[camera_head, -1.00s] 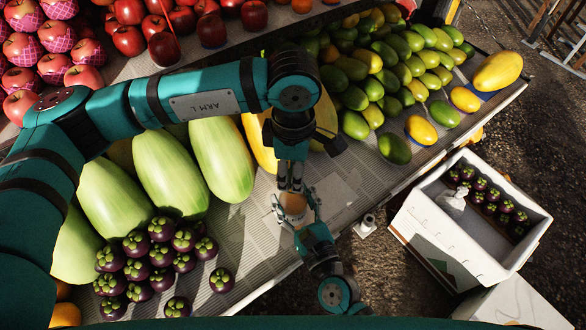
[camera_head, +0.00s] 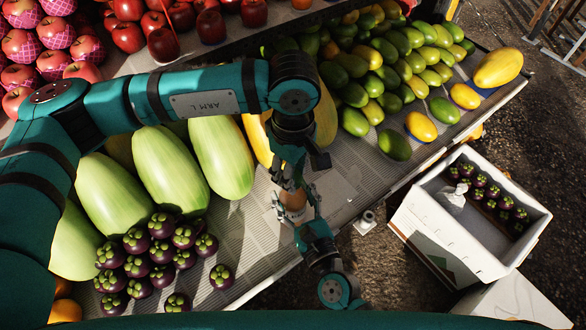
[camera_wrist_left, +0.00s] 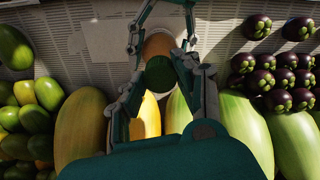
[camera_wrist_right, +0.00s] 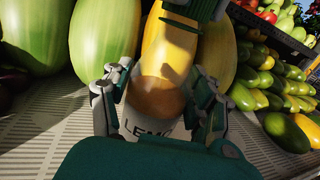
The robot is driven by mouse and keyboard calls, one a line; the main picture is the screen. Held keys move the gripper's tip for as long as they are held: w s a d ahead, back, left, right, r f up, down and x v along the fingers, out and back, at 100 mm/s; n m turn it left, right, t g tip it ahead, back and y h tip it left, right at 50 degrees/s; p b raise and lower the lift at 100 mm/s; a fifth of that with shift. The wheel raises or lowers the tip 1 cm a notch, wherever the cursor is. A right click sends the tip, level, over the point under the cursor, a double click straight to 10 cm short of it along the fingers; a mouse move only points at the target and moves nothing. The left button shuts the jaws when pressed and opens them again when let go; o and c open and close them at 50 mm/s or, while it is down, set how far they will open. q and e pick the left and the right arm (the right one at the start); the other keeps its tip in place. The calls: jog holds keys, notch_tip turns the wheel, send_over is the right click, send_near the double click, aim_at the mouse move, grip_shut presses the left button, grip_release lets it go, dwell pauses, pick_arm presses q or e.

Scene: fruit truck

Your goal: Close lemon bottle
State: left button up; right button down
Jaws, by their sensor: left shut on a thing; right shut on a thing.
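The lemon bottle (camera_wrist_right: 155,105) has an orange-brown upper part and a white label reading "LEMO". It stands over the tray's bare front part in the head view (camera_head: 294,200). My right gripper (camera_wrist_right: 158,110) is shut around its body from the front. A dark green ribbed round cap (camera_wrist_left: 160,74) shows in the left wrist view, in line with the bottle's top. My left gripper (camera_wrist_left: 162,90) is shut on this cap, pointing down from above the bottle (camera_head: 288,183). Whether the cap touches the bottle's neck I cannot tell.
Large green melons (camera_head: 170,172) lie left of the grippers, mangosteens (camera_head: 160,250) at the front left. Green and yellow mangoes (camera_head: 385,85) lie at the back right. A white crate (camera_head: 405,225) stands to the right. The newspaper-like surface (camera_head: 345,190) right of the bottle is clear.

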pick_arm(q)
jog(key=m, duration=1.9)
jog(key=shift+m, duration=0.3)
jog(key=m, duration=0.5)
jog(key=o, duration=0.7)
